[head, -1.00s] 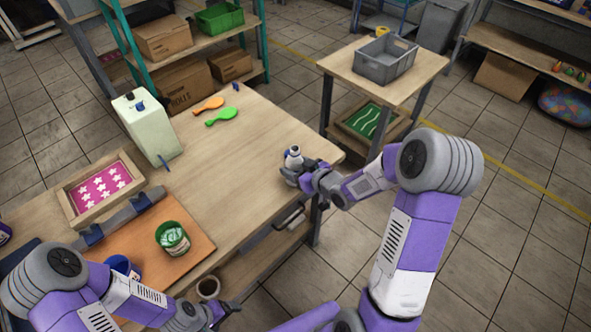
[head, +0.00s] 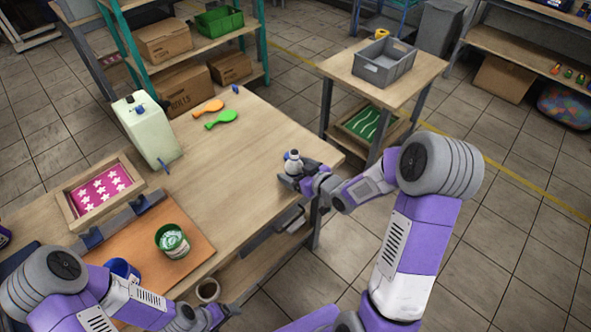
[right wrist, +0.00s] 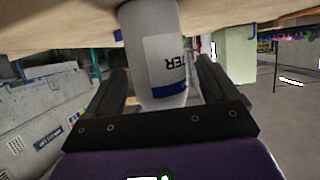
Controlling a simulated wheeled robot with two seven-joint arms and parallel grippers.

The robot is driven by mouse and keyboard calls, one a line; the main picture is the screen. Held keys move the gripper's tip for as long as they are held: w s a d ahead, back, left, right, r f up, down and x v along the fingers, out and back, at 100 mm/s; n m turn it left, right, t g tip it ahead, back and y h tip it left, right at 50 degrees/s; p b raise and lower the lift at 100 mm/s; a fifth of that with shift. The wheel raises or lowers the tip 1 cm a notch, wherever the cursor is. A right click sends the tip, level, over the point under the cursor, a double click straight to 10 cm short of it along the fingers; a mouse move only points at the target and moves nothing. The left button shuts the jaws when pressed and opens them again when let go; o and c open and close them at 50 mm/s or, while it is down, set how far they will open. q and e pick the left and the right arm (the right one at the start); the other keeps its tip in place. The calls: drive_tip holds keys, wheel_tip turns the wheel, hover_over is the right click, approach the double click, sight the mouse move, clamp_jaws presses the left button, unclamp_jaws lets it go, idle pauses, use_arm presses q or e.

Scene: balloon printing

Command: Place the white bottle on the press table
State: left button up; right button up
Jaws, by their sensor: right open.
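The white bottle (head: 293,164) stands upright on the wooden press table (head: 250,130), near its right edge. It has a grey-blue cap. In the right wrist view the bottle (right wrist: 155,50), with a blue-and-white label, lies between the two dark fingers. My right gripper (head: 289,181) is open, low around the bottle, with gaps visible beside it in the wrist view.
The table's middle is clear. A side table holds a grey crate (head: 385,62).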

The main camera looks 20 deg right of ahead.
drive_tip(key=p+v, duration=0.2)
drive_tip(key=v, duration=0.8)
drive_tip(key=s+a+f+m+g, duration=0.1)
drive_tip(key=a+f+m+g, duration=0.1)
drive_tip(key=a+f, duration=0.35)
drive_tip(key=s+a+f+m+g, duration=0.2)
drive_tip(key=f+g, duration=0.1)
drive_tip(key=f, duration=0.5)
drive_tip(key=s+a+f+m+g, duration=0.2)
drive_tip(key=s+a+f+g, duration=0.5)
drive_tip(key=s+a+f, duration=0.3)
drive_tip(key=s+f, duration=0.1)
drive_tip(key=s, duration=0.1)
drive_tip(key=shift+s+a+f+p, duration=0.3)
drive_tip(key=shift+s+a+f, duration=0.05)
drive_tip(key=shift+a+f, duration=0.05)
